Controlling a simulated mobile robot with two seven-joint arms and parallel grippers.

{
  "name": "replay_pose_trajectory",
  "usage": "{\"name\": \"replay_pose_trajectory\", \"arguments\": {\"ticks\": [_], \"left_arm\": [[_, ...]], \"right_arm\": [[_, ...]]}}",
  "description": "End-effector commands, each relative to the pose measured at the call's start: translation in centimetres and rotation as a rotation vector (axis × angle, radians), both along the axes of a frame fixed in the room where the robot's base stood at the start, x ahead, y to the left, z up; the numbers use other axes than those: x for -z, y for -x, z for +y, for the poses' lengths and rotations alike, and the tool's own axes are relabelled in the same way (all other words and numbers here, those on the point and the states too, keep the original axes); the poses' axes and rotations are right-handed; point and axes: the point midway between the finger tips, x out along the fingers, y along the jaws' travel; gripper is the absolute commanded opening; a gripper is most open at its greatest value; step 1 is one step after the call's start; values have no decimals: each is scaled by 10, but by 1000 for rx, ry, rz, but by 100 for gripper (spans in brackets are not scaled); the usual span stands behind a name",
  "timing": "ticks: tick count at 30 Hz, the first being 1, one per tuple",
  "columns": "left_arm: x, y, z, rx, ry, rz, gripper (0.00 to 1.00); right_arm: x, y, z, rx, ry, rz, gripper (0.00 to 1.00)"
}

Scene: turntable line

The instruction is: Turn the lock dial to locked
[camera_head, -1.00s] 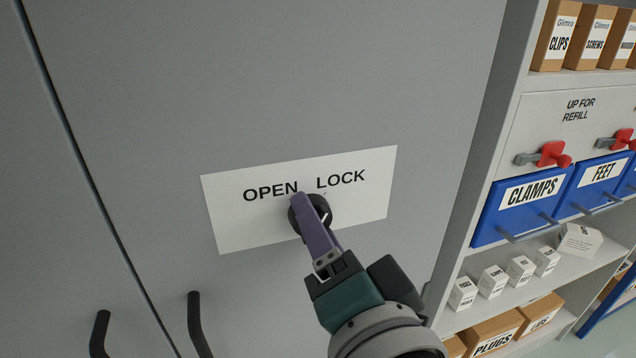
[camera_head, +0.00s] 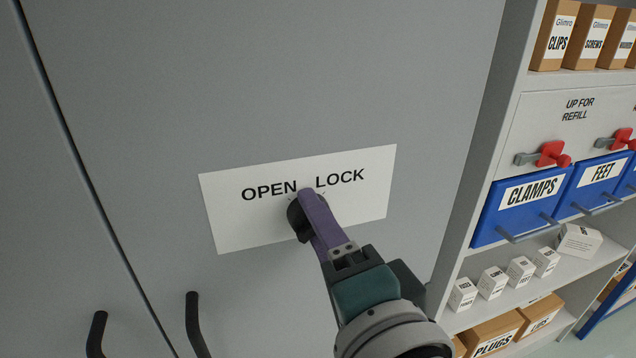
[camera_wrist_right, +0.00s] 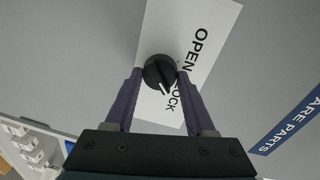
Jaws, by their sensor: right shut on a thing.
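The lock dial (camera_head: 298,217) is a round black knob on a white plate (camera_head: 235,225) fixed to a grey cabinet door. The plate reads OPEN on the left and LOCK on the right. My right gripper (camera_head: 315,205) has its purple fingers on the dial and hides part of it. In the right wrist view the dial (camera_wrist_right: 158,73) sits between the two fingertips, which are shut on its sides. A pale mark on the dial there points down and slightly right, roughly toward the LOCK side. My left gripper is not in view.
Two dark door handles (camera_head: 196,325) stand out at the lower left, beside the door seam. On the right, a shelf holds blue bins (camera_head: 525,200), red catches (camera_head: 551,154), small white boxes (camera_head: 492,281) and brown boxes. The door around the plate is clear.

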Motion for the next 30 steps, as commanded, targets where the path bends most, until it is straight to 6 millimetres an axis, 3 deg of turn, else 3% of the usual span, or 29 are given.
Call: {"name": "replay_pose_trajectory", "arguments": {"ticks": [2, 3, 10, 20, 30], "left_arm": [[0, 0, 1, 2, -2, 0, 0], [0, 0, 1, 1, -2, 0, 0], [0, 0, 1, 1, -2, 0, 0], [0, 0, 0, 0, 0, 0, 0], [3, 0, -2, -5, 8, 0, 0]], "right_arm": [[0, 0, 0, 1, -4, 1, 0], [0, 0, 0, 1, -4, 1, 57], [0, 0, 0, 1, -2, 0, 83], [0, 3, -1, 0, -1, 1, 85], [-2, 57, -19, 0, 1, 4, 85]]}}
